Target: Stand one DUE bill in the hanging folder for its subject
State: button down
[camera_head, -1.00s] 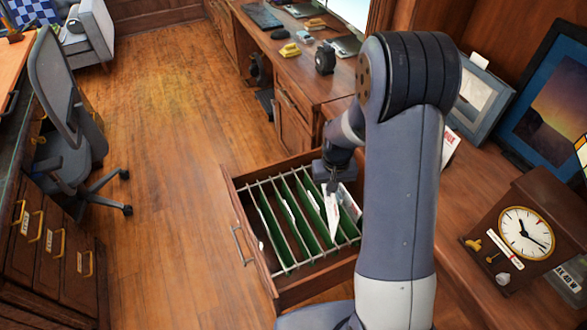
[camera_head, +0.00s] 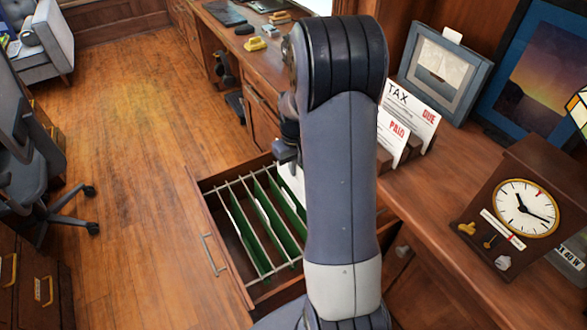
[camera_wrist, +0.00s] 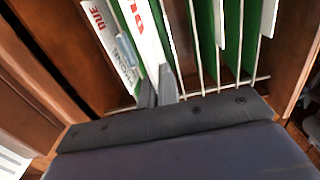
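The open drawer (camera_head: 228,285) holds green hanging folders (camera_head: 243,228) on metal rails, with white papers in some. In the wrist view my gripper (camera_wrist: 158,88) has its fingers on either side of the lower edge of a white bill (camera_wrist: 150,40) with red lettering, and appears shut on it. In the head view my arm hides most of my gripper and the bill. A TAX DUE bill (camera_head: 412,108) stands on the desk.
A PAID paper (camera_head: 393,137) stands in front of the TAX bill in a wooden holder (camera_head: 410,152). A clock (camera_head: 522,210) and a picture frame (camera_head: 440,70) are on the desk. A chair (camera_head: 25,170) stands left, with open floor between it and the drawer.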

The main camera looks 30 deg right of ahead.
aim_at(295, 194)
jog(key=shift+f+b, duration=3.15)
jog(key=shift+f, duration=1.4)
jog(key=c, duration=1.6)
grip_release()
jog(key=shift+r, duration=0.1)
notch_tip(295, 194, up, 11)
jog(key=shift+f+p, duration=0.15)
jog(key=shift+p, duration=0.7)
